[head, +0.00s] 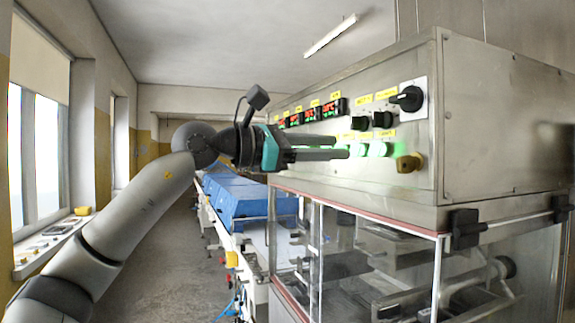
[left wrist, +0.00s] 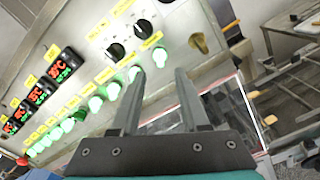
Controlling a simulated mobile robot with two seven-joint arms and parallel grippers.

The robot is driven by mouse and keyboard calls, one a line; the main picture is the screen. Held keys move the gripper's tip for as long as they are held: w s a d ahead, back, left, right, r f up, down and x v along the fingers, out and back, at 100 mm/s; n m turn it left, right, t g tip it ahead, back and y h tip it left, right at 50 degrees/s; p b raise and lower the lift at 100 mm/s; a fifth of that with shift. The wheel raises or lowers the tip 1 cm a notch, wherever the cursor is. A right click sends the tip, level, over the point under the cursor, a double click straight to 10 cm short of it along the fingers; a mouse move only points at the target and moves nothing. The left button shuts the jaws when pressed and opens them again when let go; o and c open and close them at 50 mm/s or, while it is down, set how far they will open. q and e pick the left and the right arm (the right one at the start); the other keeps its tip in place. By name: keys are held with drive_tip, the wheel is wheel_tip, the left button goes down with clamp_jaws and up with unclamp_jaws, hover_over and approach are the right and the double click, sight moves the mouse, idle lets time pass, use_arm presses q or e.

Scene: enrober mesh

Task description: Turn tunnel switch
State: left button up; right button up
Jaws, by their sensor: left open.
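The steel control panel (head: 300,118) carries two small black rotary knobs (head: 382,119), a larger black rotary switch (head: 409,98) on a white plate, and a yellow-brown knob (head: 408,163). The yellow labels are too small to read, so I cannot tell which one is the tunnel switch. My left gripper (head: 340,148) is open and empty, its two fingers pointing at the panel near the lit green buttons (head: 377,149). In the left wrist view, the gripper (left wrist: 160,74) lies below the black knobs (left wrist: 116,52), with the yellow-brown knob (left wrist: 198,42) to its right.
Red and green digital displays (head: 311,115) line the panel's left part. Below the panel is a clear-walled machine housing (head: 342,262) with black latches (head: 467,229). Blue covers (head: 240,200) stand on a conveyor behind. The aisle at left is free.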

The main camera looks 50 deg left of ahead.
use_arm(q)
drive_tip(key=b+v, duration=0.5)
drive_tip(key=v, duration=0.2)
drive_tip(key=shift+s, duration=0.2)
drive_tip(key=shift+w+a, duration=0.1)
idle(0.3)
